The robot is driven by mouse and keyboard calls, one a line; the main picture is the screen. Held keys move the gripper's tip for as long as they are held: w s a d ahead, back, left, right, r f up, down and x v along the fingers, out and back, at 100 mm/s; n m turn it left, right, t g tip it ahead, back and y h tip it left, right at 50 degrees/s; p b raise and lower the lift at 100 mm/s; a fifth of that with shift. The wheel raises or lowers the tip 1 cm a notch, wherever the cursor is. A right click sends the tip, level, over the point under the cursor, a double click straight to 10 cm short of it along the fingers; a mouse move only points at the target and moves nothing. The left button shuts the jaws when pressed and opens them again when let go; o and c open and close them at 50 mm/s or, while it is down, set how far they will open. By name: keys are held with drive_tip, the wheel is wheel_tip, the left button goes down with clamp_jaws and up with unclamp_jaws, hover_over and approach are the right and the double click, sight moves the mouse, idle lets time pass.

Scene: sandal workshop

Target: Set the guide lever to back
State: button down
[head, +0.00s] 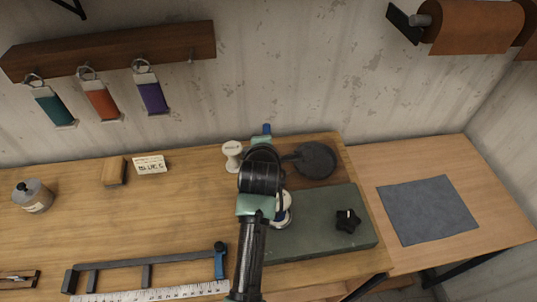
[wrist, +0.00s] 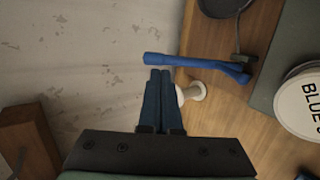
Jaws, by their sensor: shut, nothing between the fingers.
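My gripper (wrist: 160,75) is shut and empty. In the wrist view its fingertips lie close by a blue lever-like bar (wrist: 195,64); I cannot tell whether they touch. In the head view my arm hides most of this bar. Another blue lever (head: 219,264) with a black knob stands at the right end of a dark guide rail (head: 150,262) at the table's front. Which of the two is the guide lever is not clear from the frames.
A white spool-shaped stand (head: 232,150) is close to my gripper. A black round pan (head: 315,160), a green board (head: 310,238) with a black star knob (head: 347,221), and a white-lidded tin (wrist: 307,104) are nearby. The wall is close behind.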

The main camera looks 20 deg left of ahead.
drive_tip(key=b+v, duration=0.2)
drive_tip(key=v, duration=0.9)
drive_tip(key=shift+s+d, duration=0.1)
drive_tip(key=shift+d, duration=0.1)
drive_tip(key=shift+a, duration=0.1)
